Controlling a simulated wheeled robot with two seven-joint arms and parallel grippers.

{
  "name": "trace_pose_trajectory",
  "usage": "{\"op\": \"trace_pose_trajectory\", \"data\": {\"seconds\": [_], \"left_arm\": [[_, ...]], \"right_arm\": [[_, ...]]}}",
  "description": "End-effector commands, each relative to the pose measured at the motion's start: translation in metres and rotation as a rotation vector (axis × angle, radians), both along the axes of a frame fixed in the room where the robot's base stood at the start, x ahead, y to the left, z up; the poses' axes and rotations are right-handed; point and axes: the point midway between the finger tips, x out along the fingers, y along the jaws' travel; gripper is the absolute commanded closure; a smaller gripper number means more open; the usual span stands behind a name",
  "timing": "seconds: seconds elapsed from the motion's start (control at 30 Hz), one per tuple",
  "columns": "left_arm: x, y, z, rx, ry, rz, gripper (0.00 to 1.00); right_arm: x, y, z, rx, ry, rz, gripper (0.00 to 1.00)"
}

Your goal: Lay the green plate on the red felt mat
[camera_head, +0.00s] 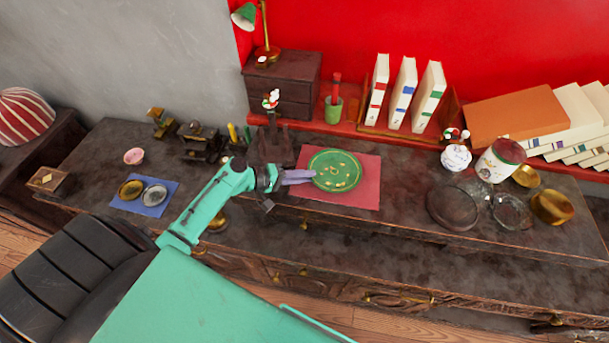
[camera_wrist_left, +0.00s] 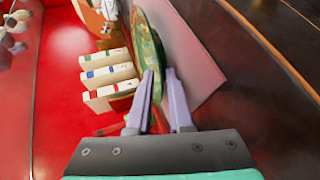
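The green plate (camera_head: 335,170), with gold markings, is over the red felt mat (camera_head: 367,195) on the dark desk. My left gripper (camera_head: 305,177) reaches in from the left at the plate's left rim. In the left wrist view the plate (camera_wrist_left: 147,45) stands edge-on between the two pale fingers (camera_wrist_left: 161,85), which are shut on its rim. One finger is on the side of the mat (camera_wrist_left: 195,50), so the plate seems held slightly above it. The exact gap is unclear. My right gripper is not in view.
Upright books (camera_head: 403,93) and a green cup (camera_head: 333,110) stand behind the mat. A blue mat (camera_head: 145,205) with two small dishes lies left.

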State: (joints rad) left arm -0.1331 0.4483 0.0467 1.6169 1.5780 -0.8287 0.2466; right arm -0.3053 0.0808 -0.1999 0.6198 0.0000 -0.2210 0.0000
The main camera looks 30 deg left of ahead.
Motion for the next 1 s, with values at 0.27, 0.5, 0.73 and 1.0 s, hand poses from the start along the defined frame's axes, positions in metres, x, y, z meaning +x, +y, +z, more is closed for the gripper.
{"op": "trace_pose_trajectory", "data": {"seconds": [0.27,0.5,0.73,1.0], "left_arm": [[-0.015,0.015,0.007,0.002,0.003,0.001,0.81],[-0.057,0.055,0.028,0.002,0.002,0.000,0.81],[-0.079,0.077,0.044,-0.001,0.001,-0.002,0.81],[-0.080,0.078,0.046,-0.001,0.000,-0.002,0.81]], "right_arm": [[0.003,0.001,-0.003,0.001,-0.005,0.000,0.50],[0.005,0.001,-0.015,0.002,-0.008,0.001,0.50],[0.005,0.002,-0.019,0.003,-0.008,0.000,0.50],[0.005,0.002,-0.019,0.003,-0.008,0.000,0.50]]}}
